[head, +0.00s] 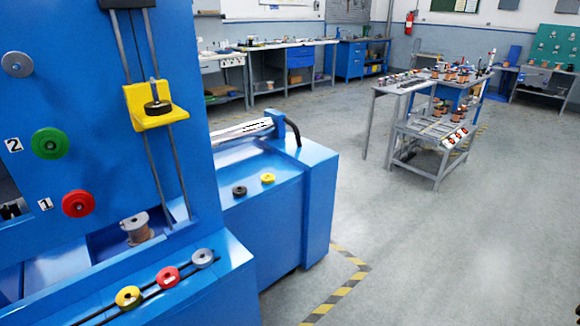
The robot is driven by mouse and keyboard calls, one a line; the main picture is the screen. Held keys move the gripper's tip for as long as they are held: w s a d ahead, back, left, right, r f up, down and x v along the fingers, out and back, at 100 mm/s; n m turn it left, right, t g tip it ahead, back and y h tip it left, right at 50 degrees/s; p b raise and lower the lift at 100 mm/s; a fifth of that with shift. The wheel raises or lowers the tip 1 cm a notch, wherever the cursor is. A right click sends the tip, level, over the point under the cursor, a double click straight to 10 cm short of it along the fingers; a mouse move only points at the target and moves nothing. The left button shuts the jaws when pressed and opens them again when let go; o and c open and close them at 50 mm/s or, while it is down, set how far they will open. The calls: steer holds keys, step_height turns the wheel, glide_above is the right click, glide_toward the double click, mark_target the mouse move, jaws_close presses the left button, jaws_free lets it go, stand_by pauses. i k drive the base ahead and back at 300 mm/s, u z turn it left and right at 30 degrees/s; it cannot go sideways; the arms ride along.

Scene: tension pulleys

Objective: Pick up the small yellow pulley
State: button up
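Two yellow pulleys show in the head view. One yellow pulley (268,178) lies flat on the lower blue ledge of the machine, just right of a black pulley (239,190). It looks small, but it is also farther away. The other yellow pulley (128,297) sits on a dark rail at the front left, in a row with a red pulley (168,277) and a grey pulley (203,258). I cannot tell for sure which yellow one is smaller. My gripper is not in view.
The blue machine (285,230) fills the left side. A yellow bracket (157,119) on vertical rods bears a black pulley. Green (51,143) and red (78,203) wheels are on its panel. A grey cart (430,145) stands at the right. The floor (470,240) between is clear.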

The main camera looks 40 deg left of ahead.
mark_target(267, 179)
steer(key=u, duration=0.2)
steer(key=i, duration=1.35)
steer(key=u, duration=1.25)
steer(key=i, duration=0.8)
steer(key=u, duration=1.4)
steer(key=i, duration=0.4)
steer(key=u, duration=0.25)
